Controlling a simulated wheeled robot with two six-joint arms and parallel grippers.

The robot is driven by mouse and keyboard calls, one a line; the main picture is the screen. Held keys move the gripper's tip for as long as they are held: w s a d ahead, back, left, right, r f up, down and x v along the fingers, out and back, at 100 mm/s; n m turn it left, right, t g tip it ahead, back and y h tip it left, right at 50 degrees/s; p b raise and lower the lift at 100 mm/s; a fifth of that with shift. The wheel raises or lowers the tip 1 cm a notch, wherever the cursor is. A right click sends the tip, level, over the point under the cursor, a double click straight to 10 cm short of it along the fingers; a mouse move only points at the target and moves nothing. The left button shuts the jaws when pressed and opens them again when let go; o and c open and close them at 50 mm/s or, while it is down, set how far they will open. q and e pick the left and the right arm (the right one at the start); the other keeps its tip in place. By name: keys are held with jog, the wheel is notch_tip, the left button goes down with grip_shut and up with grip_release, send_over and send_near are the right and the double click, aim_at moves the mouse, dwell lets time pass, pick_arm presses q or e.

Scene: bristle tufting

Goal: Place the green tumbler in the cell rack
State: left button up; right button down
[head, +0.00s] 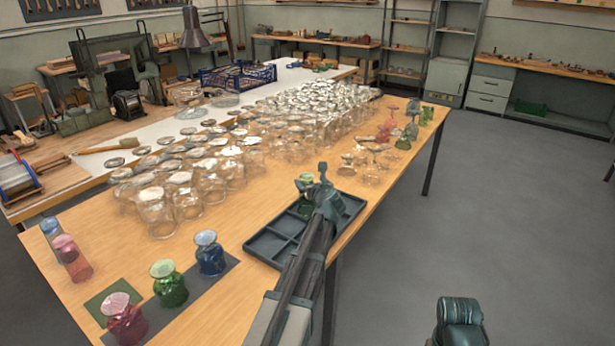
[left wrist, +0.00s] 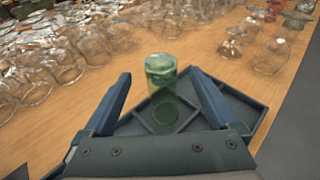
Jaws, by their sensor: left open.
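The green tumbler (left wrist: 162,82) stands upright at a far cell of the dark cell rack (left wrist: 130,127), between the spread fingers of my left gripper (left wrist: 160,76). The fingers are open, with a visible gap on each side of the glass. In the head view, my left gripper (head: 322,192) is over the dark rack (head: 262,246), and the green tumbler (head: 305,181) shows just left of it, partly hidden. The arm covers much of the rack. Whether the tumbler's base rests fully on the cell floor is hard to tell.
Many clear glasses (head: 158,212) crowd the table behind and left of the rack. A green glass (head: 169,284), a blue one (head: 209,254) and a red one (head: 124,320) stand at the front left. Bare wood lies left of the rack. The table's right edge is close by.

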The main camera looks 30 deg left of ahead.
pick_arm(q)
jog(key=p+v, duration=0.1)
jog(key=v, duration=0.5)
jog(key=s+d+f+n+g+h, duration=0.2)
jog(key=s+d+f+n, duration=0.35)
jog(key=d, duration=0.35)
jog(key=s+d+f+n+g+h, duration=0.25)
jog(key=s+d+f+n, duration=0.2)
jog(key=d+n, duration=0.35)
jog(key=s+d+f+n+g+h, duration=0.2)
jog(key=s+d+n, duration=0.3)
jog(key=s+d, duration=0.4)
jog(key=s+d+f+n+g+h, duration=0.2)
jog(key=s+d+f+n+g, duration=0.1)
jog(key=s+d, duration=0.6)
jog(key=shift+s+d+n+g, duration=0.4)
jog(key=shift+s+n+g, duration=0.25)
jog(key=shift+s+n, duration=0.35)
jog(key=shift+h, duration=0.25)
